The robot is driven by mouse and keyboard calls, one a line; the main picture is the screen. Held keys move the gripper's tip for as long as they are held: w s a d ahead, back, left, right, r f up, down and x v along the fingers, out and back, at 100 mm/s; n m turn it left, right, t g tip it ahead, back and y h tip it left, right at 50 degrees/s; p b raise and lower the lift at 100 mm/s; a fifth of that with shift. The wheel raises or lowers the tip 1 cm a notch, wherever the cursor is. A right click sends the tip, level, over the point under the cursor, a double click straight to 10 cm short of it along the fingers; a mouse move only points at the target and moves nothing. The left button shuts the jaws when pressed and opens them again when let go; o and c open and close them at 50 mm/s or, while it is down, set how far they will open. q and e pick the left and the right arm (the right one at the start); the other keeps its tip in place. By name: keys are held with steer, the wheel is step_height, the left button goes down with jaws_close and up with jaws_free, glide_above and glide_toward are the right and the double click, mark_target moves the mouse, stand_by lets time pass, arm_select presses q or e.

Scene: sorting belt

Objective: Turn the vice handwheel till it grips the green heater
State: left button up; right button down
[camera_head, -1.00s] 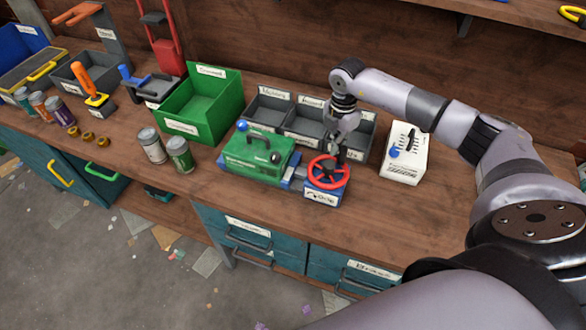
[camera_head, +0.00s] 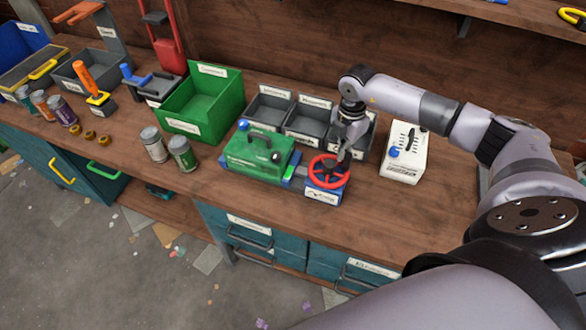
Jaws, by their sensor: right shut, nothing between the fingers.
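The green heater (camera_head: 258,155) lies in the blue vice on the bench, with a dark handle on top. The vice (camera_head: 322,193) has a red handwheel (camera_head: 328,171) at its right end. A blue jaw piece shows at the heater's right side; I cannot tell whether it touches. My right gripper (camera_head: 342,156) points down, shut, with its fingertips at the far right part of the handwheel's rim. Nothing is held between its fingers. The exact contact with the wheel is too small to tell. My left gripper is not in view.
A white box with a blue knob (camera_head: 403,155) stands right of the wheel. Grey bins (camera_head: 305,119) stand behind the vice, a green bin (camera_head: 197,127) and two cans (camera_head: 182,154) to its left. The bench front right of the vice is clear.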

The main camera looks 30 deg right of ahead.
steer(key=shift+w+d+f, duration=0.1)
steer(key=shift+d, duration=0.1)
steer(key=shift+w, duration=0.3)
steer(key=shift+w+a+r, duration=0.1)
steer(key=shift+r, duration=0.1)
step_height(320, 180, up, 9)
steer(key=p, duration=0.6)
steer(key=shift+a, duration=0.15)
steer(key=shift+w+f, duration=0.1)
